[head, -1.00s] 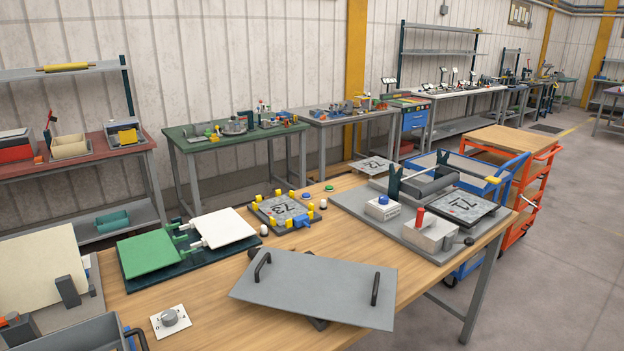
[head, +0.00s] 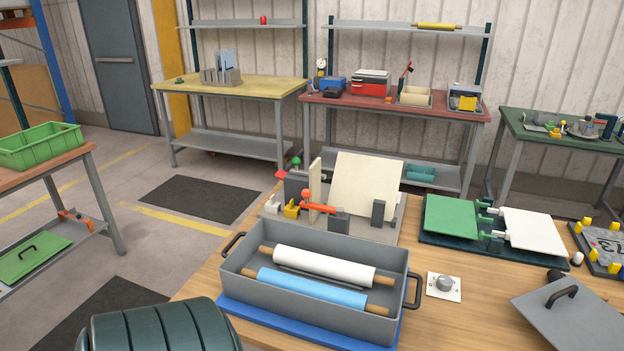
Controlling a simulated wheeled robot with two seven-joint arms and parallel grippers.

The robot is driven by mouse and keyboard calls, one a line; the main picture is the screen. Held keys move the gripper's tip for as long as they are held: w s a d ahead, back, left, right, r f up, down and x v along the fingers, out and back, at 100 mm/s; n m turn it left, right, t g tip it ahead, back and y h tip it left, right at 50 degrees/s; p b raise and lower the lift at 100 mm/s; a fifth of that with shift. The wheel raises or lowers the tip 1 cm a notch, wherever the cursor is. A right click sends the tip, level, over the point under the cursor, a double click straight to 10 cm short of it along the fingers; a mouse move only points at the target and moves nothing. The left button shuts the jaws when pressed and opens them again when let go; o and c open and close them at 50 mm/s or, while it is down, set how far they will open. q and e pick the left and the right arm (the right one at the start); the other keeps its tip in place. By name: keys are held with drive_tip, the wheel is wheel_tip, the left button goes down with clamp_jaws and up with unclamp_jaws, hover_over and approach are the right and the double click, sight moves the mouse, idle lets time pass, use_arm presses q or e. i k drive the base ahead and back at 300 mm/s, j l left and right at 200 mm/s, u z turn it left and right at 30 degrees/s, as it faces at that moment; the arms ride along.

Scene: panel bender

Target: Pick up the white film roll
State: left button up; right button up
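The white film roll (head: 323,266) lies on its side in a grey open bin (head: 238,262) at the near left end of the wooden bench, in the head view. Its brown core ends stick out at both sides. A light blue film roll (head: 312,291) lies in front of it, roughly parallel, in the same bin. The bin has a dark handle at each end and stands on a blue base (head: 270,324). Nothing covers the white roll. Neither of my grippers is in view.
A small white panel with a grey knob (head: 444,284) lies right of the bin. A grey lid with a handle (head: 572,318) is farther right. Behind the bin stands a fixture with a cream sheet (head: 365,184). Green and white plates (head: 450,217) are at the back right.

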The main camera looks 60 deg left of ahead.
sight(341, 270)
drive_tip(key=u, duration=1.8)
